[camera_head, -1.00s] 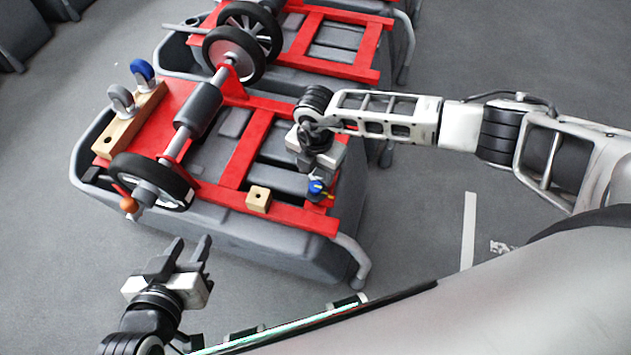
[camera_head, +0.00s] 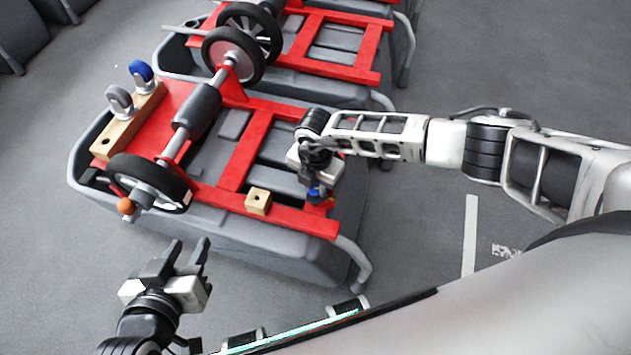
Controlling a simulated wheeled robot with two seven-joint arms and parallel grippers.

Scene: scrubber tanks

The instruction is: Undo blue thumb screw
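The blue thumb screw (camera_head: 314,192) sits at the right end of the red frame (camera_head: 290,215) on the grey scrubber tank (camera_head: 250,235). My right gripper (camera_head: 314,184) points down right at the screw, and its fingers and wrist hide part of it. I cannot tell whether the fingers are closed on it. My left gripper (camera_head: 189,252) is open and empty, low at the left in front of the tank.
A small wooden block (camera_head: 258,201) sits on the red frame. A black wheel (camera_head: 150,182) is at the front left. A second tank stands behind.

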